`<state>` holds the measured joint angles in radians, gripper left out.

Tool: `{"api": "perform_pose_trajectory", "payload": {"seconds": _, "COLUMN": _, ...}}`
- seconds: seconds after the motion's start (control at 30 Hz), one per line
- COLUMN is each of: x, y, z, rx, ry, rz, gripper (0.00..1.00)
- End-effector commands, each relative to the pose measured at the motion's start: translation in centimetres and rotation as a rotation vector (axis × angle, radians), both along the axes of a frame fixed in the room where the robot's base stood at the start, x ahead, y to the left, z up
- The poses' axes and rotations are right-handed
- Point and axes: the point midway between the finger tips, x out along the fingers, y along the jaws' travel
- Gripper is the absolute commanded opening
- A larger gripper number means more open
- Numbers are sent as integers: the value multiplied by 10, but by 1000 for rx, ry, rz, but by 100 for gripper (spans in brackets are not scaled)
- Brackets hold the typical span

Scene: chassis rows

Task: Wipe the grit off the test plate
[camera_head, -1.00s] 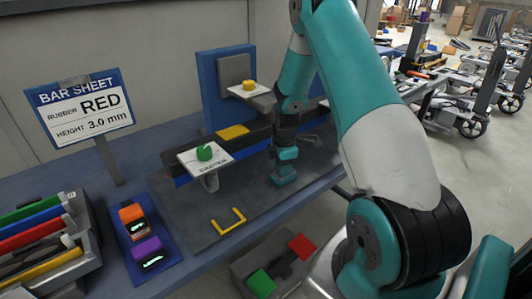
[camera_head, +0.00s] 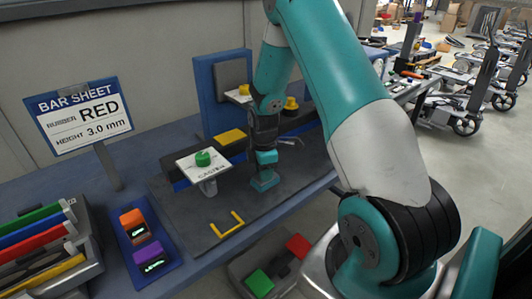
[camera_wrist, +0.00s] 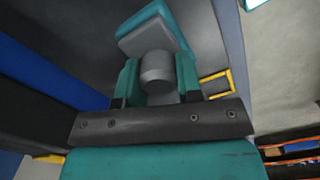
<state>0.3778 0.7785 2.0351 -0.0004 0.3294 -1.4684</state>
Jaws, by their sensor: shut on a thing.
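My gripper (camera_head: 266,158) points down and is shut on the grey round grip (camera_wrist: 157,70) of a teal wiping block (camera_wrist: 152,32). In the head view the block (camera_head: 265,181) is low over the dark grey plate (camera_head: 205,249) on the bench, to the right of the card with the green knob. It seems to touch the plate, but I cannot be sure. I take this dark plate to be the test plate. I cannot make out grit on it. A yellow U-shaped mark (camera_head: 228,226) lies near its front edge.
The green knob (camera_head: 203,159) on its raised white card stands close left of my gripper. A blue upright panel (camera_head: 206,95) and yellow knobs (camera_head: 291,103) are behind. A bar rack (camera_head: 85,235) and blue tray (camera_head: 170,268) are at left. A bin (camera_head: 238,268) stands below the front edge.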

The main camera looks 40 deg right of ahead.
Motion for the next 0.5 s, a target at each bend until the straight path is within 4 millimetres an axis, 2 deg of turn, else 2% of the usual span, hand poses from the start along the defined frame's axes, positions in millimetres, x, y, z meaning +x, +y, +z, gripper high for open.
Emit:
{"api": "perform_pose_trajectory", "payload": {"seconds": 0.1, "x": 2, "y": 2, "z": 16, "rx": -1, "ry": -2, "rz": 4, "gripper": 11}}
{"api": "perform_pose_trajectory", "payload": {"seconds": 0.5, "x": 4, "y": 9, "z": 47, "rx": 0, "ry": -1, "rz": 16, "gripper": 11}}
